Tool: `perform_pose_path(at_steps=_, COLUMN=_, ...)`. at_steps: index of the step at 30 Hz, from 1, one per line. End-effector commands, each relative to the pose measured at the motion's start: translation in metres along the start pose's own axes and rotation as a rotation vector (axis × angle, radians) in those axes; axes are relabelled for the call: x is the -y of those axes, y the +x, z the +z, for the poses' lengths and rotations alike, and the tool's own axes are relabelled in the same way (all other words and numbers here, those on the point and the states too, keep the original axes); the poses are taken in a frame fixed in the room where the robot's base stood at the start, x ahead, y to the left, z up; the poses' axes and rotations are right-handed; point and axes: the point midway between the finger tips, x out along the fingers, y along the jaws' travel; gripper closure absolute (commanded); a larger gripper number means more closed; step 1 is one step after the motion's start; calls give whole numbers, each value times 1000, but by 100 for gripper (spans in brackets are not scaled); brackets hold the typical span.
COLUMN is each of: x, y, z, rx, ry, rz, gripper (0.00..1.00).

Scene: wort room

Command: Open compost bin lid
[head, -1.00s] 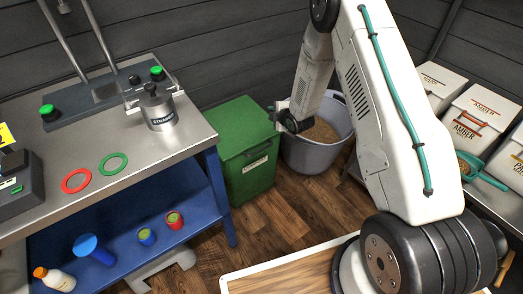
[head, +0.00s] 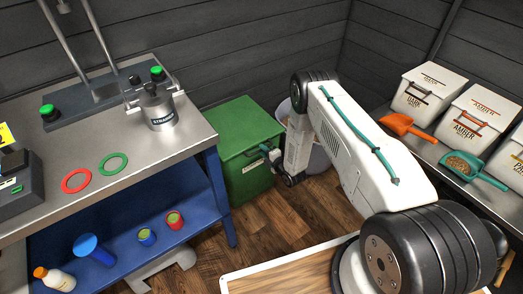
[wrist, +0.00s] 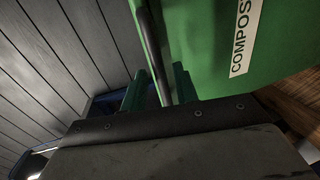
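The green compost bin (head: 247,180) stands on the floor beside the blue-legged bench, with its lid (head: 240,125) down. My gripper (head: 268,154) is low at the bin's right front edge, close under the lid's rim; contact cannot be told in the head view. In the wrist view the bin's green front (wrist: 215,50) with its white label (wrist: 245,40) fills the upper right. My gripper looks open.
A grey tub (head: 318,160) stands right of the bin, partly hidden by my arm. The steel bench (head: 140,150) is at left, a counter with white bins (head: 425,95) and scoops (head: 408,128) at right. Wooden floor (head: 270,220) is clear in front.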

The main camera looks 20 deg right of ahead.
Motion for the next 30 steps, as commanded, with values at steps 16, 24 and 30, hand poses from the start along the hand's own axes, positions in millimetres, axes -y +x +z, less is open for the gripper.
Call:
perform_pose_path(at_steps=16, x=0, y=22, z=0, rx=0, ry=1, rz=-1, gripper=84)
perform_pose_path(at_steps=24, x=-1, y=22, z=-1, rx=-1, ry=1, rz=-2, gripper=100)
perform_pose_path(at_steps=30, x=-16, y=28, z=-16, rx=-19, ry=-5, rz=-29, gripper=100)
